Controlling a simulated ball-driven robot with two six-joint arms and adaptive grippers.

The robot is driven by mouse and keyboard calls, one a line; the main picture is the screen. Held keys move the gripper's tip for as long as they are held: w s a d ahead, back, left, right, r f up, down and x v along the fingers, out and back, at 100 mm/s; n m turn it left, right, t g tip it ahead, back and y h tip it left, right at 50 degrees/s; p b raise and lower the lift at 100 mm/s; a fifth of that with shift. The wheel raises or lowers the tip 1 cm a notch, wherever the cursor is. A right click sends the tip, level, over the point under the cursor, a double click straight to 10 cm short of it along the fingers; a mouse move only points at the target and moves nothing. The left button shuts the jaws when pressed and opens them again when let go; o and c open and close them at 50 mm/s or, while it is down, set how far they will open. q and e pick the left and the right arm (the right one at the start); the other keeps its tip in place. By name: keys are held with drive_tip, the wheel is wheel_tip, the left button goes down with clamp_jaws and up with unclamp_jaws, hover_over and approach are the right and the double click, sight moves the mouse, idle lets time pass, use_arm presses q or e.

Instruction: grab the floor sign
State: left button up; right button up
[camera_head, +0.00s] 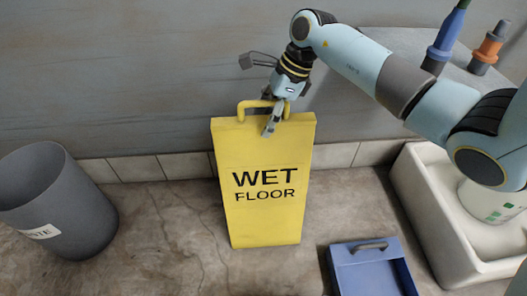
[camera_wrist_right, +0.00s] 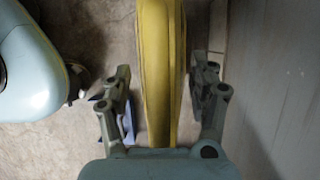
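The yellow floor sign (camera_head: 266,215) stands upright on the floor close to the wall, with WET FLOOR in black on its front. A looped yellow handle (camera_head: 243,106) rises from its top edge. My right gripper (camera_head: 268,118) is at the handle and top edge, with one finger showing in front of the sign. In the right wrist view the sign (camera_wrist_right: 160,50) runs edge-on between the two fingers of my right gripper (camera_wrist_right: 163,105). The fingers are spread on either side, with gaps visible. My left gripper is not in view.
A dark grey bin (camera_head: 60,205) stands at the left. A blue dustpan-like tray (camera_head: 345,270) lies right of the sign. A white basin (camera_head: 425,210) holding a white container (camera_head: 490,203) is at the right. Bare floor lies between bin and sign.

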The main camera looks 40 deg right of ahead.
clamp_jaws()
drive_tip(key=shift+r, duration=0.2)
idle(0.4)
